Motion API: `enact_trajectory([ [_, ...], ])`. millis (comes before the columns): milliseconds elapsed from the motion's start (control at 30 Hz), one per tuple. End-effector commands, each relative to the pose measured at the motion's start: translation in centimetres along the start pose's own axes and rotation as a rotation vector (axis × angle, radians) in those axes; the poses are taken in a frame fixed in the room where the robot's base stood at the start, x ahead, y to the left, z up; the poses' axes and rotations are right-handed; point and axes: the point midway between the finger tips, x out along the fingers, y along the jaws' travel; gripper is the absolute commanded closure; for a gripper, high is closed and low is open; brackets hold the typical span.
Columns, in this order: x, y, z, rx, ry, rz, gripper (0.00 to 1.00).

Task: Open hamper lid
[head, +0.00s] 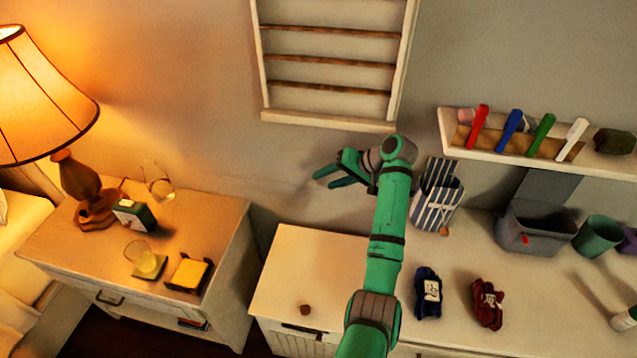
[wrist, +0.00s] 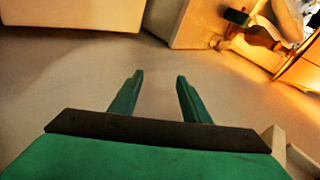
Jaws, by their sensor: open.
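A pale box top with a small round brown knob (head: 305,309) stands between the nightstand and the long counter; it appears to be the hamper lid (head: 290,268). It lies flat and looks shut. My gripper (head: 328,178) is open and empty, well above and behind the lid, near the wall and pointing left. In the wrist view its two green fingers (wrist: 160,76) are apart with bare wall behind them. A pale surface at the wrist view's top left may be the lid, but I cannot tell. My forearm hides the lid's right side.
The nightstand (head: 218,232) at left holds a lamp (head: 40,92), clock, glass and yellow block. A striped container (head: 437,200), grey bin (head: 540,229) and folded dark bundles stand on the counter at right. A wall rack (head: 330,119) hangs above my gripper.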

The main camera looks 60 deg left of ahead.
Motion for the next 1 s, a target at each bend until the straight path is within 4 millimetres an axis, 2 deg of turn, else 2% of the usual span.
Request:
enact_trajectory([
  [100,-2.1,0.1,0.0,0.0,0.003,0.001,0.57],
  [333,-4.2,0.0,0.0,0.0,0.0,0.001,0.57],
  [1000,-4.4,0.0,0.0,0.0,-0.002,0.001,0.57],
])
